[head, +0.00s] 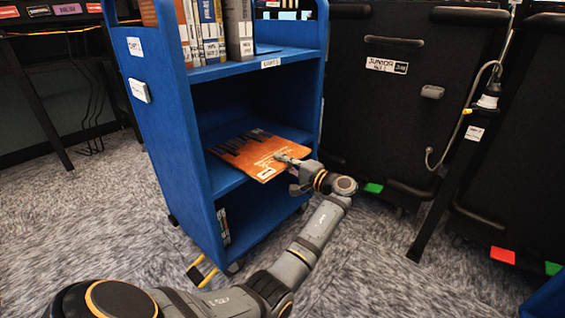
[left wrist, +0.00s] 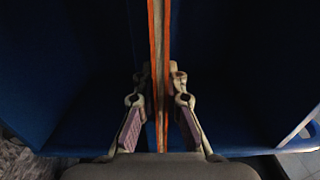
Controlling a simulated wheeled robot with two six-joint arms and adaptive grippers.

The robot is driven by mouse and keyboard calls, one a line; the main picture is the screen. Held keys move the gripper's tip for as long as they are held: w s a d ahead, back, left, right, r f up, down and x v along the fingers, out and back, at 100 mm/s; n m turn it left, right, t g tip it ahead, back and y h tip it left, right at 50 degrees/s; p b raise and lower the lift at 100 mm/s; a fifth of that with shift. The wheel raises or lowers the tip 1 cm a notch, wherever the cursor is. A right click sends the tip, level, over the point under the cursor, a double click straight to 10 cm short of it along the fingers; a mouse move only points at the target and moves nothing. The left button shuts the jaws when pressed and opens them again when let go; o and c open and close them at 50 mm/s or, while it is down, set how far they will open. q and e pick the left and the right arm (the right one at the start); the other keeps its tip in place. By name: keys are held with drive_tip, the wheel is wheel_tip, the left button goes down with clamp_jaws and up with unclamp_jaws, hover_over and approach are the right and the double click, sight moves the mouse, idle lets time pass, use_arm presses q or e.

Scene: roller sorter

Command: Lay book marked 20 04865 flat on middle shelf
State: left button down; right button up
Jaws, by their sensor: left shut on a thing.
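An orange book (head: 249,152) lies flat, or nearly so, at the middle shelf (head: 226,178) of the blue cart. Its near corner sticks out past the shelf's front edge. The number on it is too small to read. My left gripper (head: 290,160) is shut on the book's near right edge, in front of the cart. In the left wrist view the book's thin orange-edged side (left wrist: 159,70) runs between the two finger pads. Whether the book fully rests on the shelf cannot be told. My right gripper is not in view.
The blue cart (head: 168,130) holds several upright books (head: 208,30) on its top shelf and a few on the bottom shelf (head: 223,225). Black bins (head: 400,110) stand close at the right. Patterned carpet (head: 370,270) is free in front.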

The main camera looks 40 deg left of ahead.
use_arm(q)
drive_tip(key=c, duration=1.4)
unclamp_jaws()
drive_tip(key=shift+o, duration=0.2)
drive_tip(key=shift+d, duration=0.1)
drive_tip(key=s+d, duration=0.1)
drive_tip(key=d, duration=1)
drive_tip(key=shift+d, duration=0.4)
